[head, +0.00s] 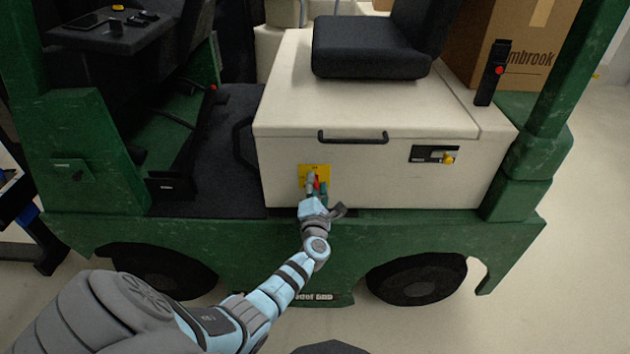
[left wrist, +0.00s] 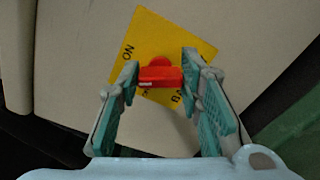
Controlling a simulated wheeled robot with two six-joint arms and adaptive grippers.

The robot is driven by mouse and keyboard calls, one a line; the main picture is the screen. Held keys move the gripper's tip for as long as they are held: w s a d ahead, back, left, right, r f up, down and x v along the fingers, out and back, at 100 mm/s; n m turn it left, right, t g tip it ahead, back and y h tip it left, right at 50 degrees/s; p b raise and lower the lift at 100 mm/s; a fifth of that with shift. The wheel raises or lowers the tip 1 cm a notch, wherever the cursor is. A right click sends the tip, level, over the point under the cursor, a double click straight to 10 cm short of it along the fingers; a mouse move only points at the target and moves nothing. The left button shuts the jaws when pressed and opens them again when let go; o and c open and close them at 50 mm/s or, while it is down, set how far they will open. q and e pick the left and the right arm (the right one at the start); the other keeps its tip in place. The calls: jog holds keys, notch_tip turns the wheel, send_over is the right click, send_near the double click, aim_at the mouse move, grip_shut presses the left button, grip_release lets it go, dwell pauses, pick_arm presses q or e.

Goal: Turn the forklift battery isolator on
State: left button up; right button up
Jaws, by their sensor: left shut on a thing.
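The red isolator switch (head: 317,184) sits on a yellow plate (head: 322,169) on the front of the forklift's cream battery box. In the left wrist view, the red handle (left wrist: 160,76) lies level across the picture, and the yellow plate (left wrist: 152,38) looks tilted behind it. The word ON shows at the plate's left; lettering at the lower right is partly hidden. My left gripper (head: 317,181) is shut on the red handle, with one finger at each end of it. My right gripper is not in view.
A black seat (head: 370,48) and a cardboard box (head: 515,40) are above. The green body (head: 200,238) and wheels stand below.

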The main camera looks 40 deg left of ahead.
pick_arm(q)
jog(key=m+p, duration=0.1)
jog(key=m, duration=0.1)
jog(key=shift+m, duration=0.3)
jog(key=shift+f+m+p, duration=0.1)
jog(key=shift+m+p, duration=0.4)
jog(key=shift+m, duration=1)
jog(key=o, duration=1.2)
jog(key=shift+c, duration=0.2)
jog(key=v, duration=1.2)
